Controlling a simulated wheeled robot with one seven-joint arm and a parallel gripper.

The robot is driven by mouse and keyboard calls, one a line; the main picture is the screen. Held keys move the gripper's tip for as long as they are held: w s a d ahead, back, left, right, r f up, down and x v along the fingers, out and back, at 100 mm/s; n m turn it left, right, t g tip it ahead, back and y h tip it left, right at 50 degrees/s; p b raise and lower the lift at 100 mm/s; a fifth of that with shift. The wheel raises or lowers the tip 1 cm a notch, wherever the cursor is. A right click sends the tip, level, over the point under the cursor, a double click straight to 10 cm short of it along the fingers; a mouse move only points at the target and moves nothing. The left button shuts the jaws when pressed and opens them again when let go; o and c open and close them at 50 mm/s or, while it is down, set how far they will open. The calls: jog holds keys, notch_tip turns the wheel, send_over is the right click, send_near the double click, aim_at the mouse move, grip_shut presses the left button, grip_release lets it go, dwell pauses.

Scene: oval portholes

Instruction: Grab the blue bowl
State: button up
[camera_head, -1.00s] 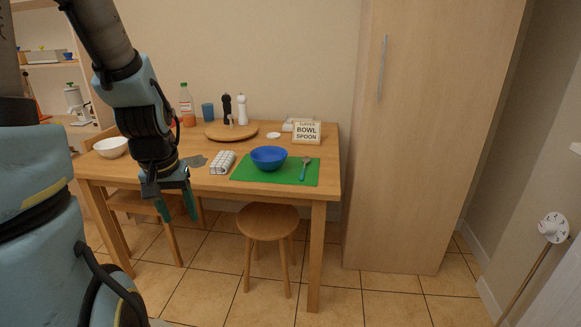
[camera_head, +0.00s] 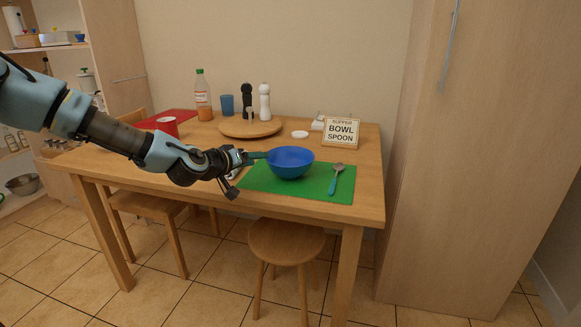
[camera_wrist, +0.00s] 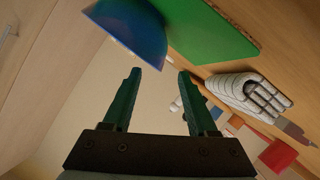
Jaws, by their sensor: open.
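The blue bowl (camera_head: 291,163) stands upright on a green placemat (camera_head: 258,182) near the table's front edge. My gripper (camera_head: 263,155) reaches in from the left at about rim height, its fingers pointing right at the bowl's left side. In the wrist view the green fingers (camera_wrist: 160,72) are apart with nothing between them. The bowl (camera_wrist: 135,28) lies just beyond the left fingertip there, cut off by the top edge. I cannot tell whether that finger touches the rim.
A spoon (camera_head: 336,180) lies right of the bowl, with a sign (camera_head: 341,131) behind. A checked napkin (camera_wrist: 250,94) lies beside the placemat. A stool (camera_head: 287,243) stands in front.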

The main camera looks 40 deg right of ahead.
aim_at(271, 157)
jog(key=p+x, duration=0.1)
jog(key=x, duration=0.7)
jog(key=shift+d+f, duration=0.15)
jog(key=shift+c, duration=0.3)
grip_shut()
dwell(0.9)
